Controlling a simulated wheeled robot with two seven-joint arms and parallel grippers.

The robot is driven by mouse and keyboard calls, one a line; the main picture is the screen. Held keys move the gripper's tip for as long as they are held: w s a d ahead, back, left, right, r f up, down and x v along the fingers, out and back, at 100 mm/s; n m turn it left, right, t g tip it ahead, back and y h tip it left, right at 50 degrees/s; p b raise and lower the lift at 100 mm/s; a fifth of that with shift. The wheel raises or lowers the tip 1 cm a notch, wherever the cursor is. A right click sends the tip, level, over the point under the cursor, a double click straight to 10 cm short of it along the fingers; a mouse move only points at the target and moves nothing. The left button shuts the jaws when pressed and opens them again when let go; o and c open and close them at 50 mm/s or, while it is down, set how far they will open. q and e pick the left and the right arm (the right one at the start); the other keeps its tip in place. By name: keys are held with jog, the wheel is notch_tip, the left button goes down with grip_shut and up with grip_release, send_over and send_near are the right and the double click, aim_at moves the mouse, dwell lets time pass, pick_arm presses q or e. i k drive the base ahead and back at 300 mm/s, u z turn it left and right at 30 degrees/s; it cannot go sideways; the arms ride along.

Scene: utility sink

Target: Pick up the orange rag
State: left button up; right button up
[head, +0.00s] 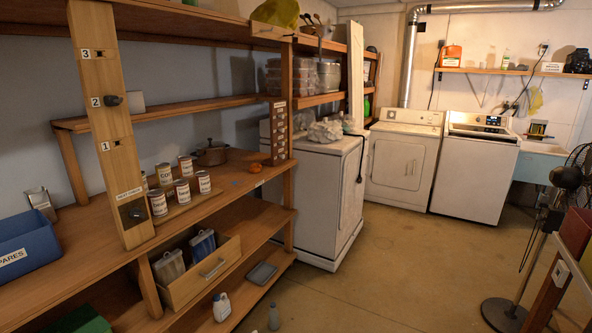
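I cannot make out a thing that is clearly an orange rag. A small orange object (255,167) sits on the wooden workbench beside the dark pot; it is too small to tell what it is. An orange container (452,55) stands on the wall shelf at the back right. The utility sink (541,147) is at the far right, partly hidden by the black fan, and its inside barely shows. Neither of my grippers is in view.
A wooden shelf unit (128,213) with cans and an open drawer (203,278) fills the left. A white appliance (315,190), a dryer (402,165) and a washer (475,175) stand beyond. A fan (560,190) stands at right. The middle floor (400,265) is clear.

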aim_at(254, 168)
jog(key=z, duration=0.6)
jog(key=i, duration=3.7)
jog(key=u, duration=3.4)
